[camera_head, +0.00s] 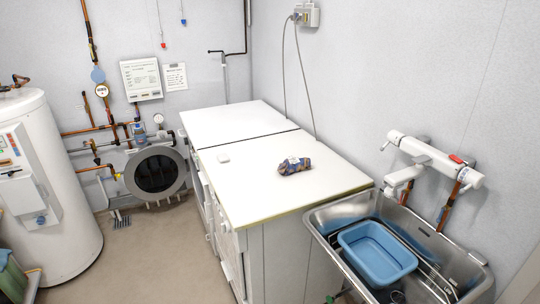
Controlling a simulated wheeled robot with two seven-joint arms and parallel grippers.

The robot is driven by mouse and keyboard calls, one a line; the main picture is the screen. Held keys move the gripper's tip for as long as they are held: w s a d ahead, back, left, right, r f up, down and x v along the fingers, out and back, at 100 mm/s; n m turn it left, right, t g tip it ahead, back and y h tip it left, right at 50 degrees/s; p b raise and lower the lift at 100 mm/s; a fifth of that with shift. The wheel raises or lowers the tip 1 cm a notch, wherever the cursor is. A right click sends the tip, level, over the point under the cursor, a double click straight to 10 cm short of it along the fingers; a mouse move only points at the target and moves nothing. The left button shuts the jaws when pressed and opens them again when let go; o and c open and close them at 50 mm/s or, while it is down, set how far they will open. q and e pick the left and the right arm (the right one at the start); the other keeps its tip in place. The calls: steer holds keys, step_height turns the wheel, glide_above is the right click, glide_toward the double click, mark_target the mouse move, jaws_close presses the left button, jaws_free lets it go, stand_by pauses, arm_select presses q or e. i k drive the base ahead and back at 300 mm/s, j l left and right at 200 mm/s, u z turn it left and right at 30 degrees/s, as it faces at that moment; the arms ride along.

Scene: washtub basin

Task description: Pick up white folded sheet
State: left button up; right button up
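A small, flat white item (223,158), which may be the white folded sheet, lies on the white worktop (255,190) near its left edge. It is too small for me to make out any folds. Neither of my grippers can be made out in the head view.
A dark patterned bundle (294,167) lies right of the white item on the worktop. A metal sink (319,215) with a blue basin (376,253) stands at the front right, below a white tap unit (435,158). A white tank (55,190) stands left. The floor (155,255) between is clear.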

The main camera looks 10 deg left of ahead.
mark_target(223, 158)
steer(key=i+j+z, duration=0.45)
steer(key=j, duration=0.15)
steer(key=j+z, duration=0.2)
steer(key=i+j+z, duration=0.2)
steer(key=j, duration=0.3)
steer(key=j+z, duration=0.2)
steer(key=j, duration=0.15)
steer(key=i, duration=0.05)
